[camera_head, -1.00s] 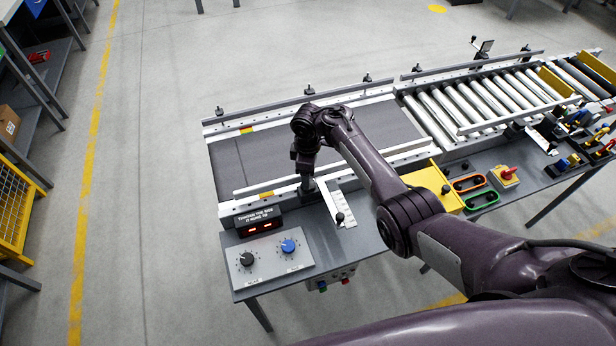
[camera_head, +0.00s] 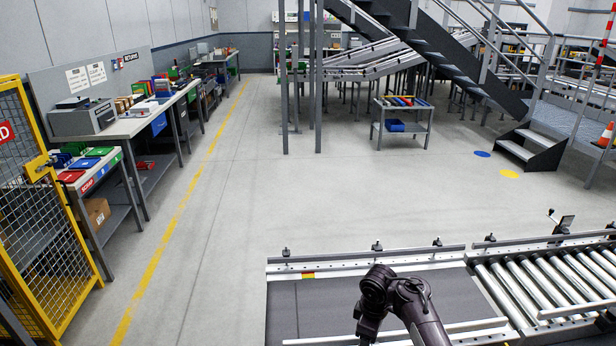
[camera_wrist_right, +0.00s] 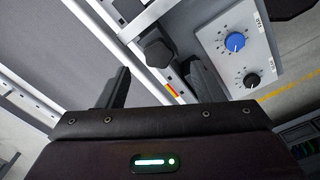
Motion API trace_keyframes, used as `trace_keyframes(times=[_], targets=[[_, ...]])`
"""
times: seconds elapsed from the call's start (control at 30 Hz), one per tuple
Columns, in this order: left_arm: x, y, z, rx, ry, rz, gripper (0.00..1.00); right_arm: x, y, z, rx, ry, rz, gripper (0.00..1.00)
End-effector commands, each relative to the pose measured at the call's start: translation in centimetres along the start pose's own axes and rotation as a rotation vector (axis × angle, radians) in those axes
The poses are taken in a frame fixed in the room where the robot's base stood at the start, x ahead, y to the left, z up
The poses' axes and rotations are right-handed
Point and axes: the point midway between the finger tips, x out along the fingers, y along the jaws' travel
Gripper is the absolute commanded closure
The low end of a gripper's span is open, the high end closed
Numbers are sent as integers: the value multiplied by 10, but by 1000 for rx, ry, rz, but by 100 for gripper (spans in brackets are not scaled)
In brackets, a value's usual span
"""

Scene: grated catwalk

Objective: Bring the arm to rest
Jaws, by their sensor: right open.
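My right arm (camera_head: 412,305) comes up from the bottom edge of the head view, over the belt conveyor (camera_head: 310,318). Its gripper is cut off below that picture. In the right wrist view my right gripper (camera_wrist_right: 160,84) is open, with its two dark fingers apart and nothing held between them. A black knob (camera_wrist_right: 157,54) on the conveyor's side rail shows just beyond the fingertips; I cannot tell whether they touch it. My left gripper is not in view.
In the wrist view a panel carries a blue dial (camera_wrist_right: 235,42) and a black dial (camera_wrist_right: 251,80) beside the gripper. A roller conveyor (camera_head: 545,290) adjoins the belt. A yellow mesh gate (camera_head: 40,220) stands at left. The floor (camera_head: 240,200) beyond the conveyor is clear.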

Motion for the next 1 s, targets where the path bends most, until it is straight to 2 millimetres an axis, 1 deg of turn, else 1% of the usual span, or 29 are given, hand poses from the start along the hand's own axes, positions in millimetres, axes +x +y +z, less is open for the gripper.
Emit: trace_keyframes(times=[0.03,0.13,0.27,0.37,0.4,0.5,0.6,0.8,1.0], targets=[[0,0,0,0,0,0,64,8,-10,9,42,-2,14,39],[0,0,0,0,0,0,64,16,-30,28,151,7,55,39],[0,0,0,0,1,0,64,13,-63,54,302,34,106,39],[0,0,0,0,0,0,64,3,-94,74,415,64,133,39],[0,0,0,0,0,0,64,-4,-107,82,459,79,142,39],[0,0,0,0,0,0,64,-22,-135,99,555,115,156,39],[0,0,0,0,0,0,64,-39,-156,111,628,146,161,39],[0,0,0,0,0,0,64,-68,-187,128,731,193,158,39],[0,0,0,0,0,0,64,-94,-209,142,807,231,149,39]])
